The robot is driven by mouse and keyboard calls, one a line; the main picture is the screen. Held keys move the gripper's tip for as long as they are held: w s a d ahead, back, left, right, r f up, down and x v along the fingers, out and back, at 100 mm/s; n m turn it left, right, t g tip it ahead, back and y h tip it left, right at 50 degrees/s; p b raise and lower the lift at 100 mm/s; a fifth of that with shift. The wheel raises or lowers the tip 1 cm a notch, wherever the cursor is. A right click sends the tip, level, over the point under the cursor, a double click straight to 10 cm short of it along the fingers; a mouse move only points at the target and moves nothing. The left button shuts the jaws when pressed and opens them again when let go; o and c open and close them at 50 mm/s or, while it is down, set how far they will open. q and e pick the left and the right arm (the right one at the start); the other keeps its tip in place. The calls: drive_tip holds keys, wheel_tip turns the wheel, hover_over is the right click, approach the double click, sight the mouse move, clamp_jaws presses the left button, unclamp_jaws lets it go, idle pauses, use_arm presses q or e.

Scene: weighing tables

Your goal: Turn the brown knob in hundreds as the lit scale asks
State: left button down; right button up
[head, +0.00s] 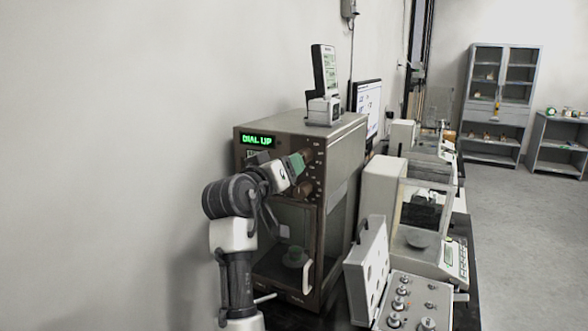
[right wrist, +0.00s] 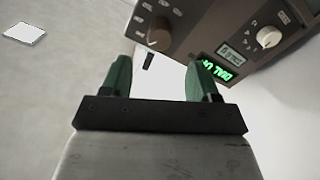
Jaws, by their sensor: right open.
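The brown scale (head: 345,150) is a tall cabinet with a lit green display (head: 258,140) reading "DIAL UP". The display also shows upside down in the right wrist view (right wrist: 221,70). A brown knob (right wrist: 158,36) with a pale pointer mark sits on the front panel, just beyond my right fingertips in the right wrist view. My right gripper (right wrist: 158,64) is open, its green fingers apart and nothing between them. In the head view my right gripper (head: 296,162) is at the panel's right side, partly hiding the brown knobs. My left gripper is not in view.
A pale knob (right wrist: 268,37) sits beside a small grey readout (right wrist: 230,53). The scale's lower chamber holds a pan (head: 295,256). An open weight case (head: 405,303) and other balances (head: 430,225) stand to the right. The floor beyond is clear.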

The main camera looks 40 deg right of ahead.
drive_tip(key=shift+v, duration=1.45)
drive_tip(key=shift+f, duration=0.1)
